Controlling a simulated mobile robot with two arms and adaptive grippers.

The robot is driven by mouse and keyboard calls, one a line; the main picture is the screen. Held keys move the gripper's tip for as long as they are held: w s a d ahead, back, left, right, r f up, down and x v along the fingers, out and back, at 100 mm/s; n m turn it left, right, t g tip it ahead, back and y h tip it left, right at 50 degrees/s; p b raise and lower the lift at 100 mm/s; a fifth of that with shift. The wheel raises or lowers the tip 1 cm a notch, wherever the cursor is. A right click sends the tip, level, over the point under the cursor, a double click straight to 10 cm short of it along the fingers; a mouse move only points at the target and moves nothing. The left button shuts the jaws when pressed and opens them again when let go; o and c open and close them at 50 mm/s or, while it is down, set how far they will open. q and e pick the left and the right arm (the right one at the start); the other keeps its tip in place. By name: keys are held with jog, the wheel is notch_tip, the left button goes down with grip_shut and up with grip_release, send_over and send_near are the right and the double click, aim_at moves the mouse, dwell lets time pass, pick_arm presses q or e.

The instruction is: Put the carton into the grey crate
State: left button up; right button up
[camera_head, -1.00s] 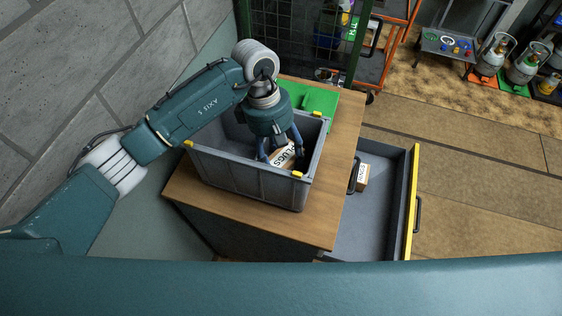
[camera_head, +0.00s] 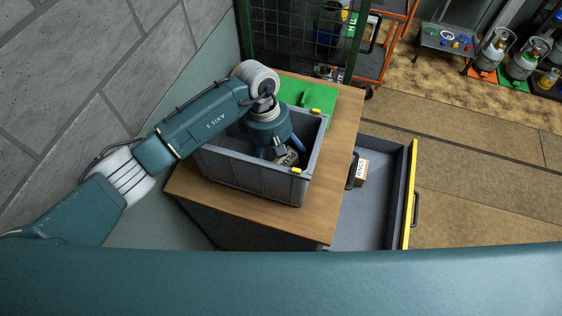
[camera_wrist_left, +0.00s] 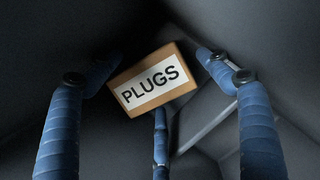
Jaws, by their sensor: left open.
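The carton, a small brown box with a white "PLUGS" label, is inside the grey crate (camera_head: 250,178). It shows partly in the head view (camera_head: 289,159), dark in the crate's shadow, and clearly in the left wrist view (camera_wrist_left: 153,80), slightly tilted. My left gripper (camera_head: 282,153) reaches down into the crate, its blue fingers spread open around the carton. In the left wrist view one finger is close to the carton's left edge and another stands off to its right. Whether the carton rests on the crate floor I cannot tell. My right gripper is not in view.
The crate stands on a wooden top (camera_head: 345,130) beside a green item (camera_head: 317,98). An open drawer (camera_head: 365,220) with a yellow front juts out to the right and holds another small labelled box (camera_head: 361,172). A mesh panel (camera_head: 300,35) stands behind.

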pick_arm(q)
jog(key=b+v, duration=0.4)
jog(key=v, duration=0.8)
jog(key=shift+r, duration=0.15)
